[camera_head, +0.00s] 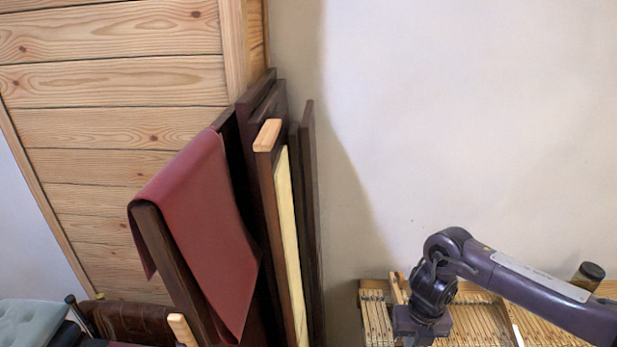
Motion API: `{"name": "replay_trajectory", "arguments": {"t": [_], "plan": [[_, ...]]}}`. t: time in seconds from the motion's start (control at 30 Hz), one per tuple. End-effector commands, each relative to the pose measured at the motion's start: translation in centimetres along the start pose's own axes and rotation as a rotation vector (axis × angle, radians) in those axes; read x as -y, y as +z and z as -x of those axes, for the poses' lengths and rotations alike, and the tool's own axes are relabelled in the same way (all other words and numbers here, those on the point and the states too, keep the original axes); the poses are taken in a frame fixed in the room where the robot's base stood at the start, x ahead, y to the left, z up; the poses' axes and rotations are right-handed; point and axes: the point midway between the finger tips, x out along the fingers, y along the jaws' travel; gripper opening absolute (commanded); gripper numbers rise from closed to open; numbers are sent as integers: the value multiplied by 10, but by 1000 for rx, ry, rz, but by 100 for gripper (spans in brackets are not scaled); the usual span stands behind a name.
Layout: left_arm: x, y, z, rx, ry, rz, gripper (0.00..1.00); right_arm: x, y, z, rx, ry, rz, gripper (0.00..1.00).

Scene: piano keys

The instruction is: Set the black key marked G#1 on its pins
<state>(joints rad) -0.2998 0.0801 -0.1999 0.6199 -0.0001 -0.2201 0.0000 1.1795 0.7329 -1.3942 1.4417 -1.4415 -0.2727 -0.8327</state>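The wooden key frame (470,324) lies at the lower right, cut off by the bottom edge, with rows of thin slats or pins too small to tell apart. Several pale wooden keys (376,318) seem to lie at its left end. I cannot make out the black key marked G#1. My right arm comes in from the right over the key frame. My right gripper (421,328) points down at the bottom edge; its fingertips are not visible, so I cannot tell whether it holds anything. My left gripper is not in view.
Dark wooden panels (309,180), one draped with a red cloth (200,225), lean upright left of the key frame. A dark-lidded jar (587,276) stands at the frame's back right. A brown leather item (135,322) and grey cushion (30,325) lie lower left.

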Motion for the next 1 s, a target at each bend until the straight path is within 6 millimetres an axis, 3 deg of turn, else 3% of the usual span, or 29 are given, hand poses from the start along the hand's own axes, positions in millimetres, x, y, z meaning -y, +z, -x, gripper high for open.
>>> {"name": "replay_trajectory", "arguments": {"t": [0.8, 0.83, 1.0], "plan": [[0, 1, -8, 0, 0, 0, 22, 0, 3, -9, 1, 0, 0, 0], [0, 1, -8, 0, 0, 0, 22, 0, 3, -9, 1, 0, 0, 11], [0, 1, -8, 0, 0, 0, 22, 0, 3, -9, 1, 0, 0, 33]]}}
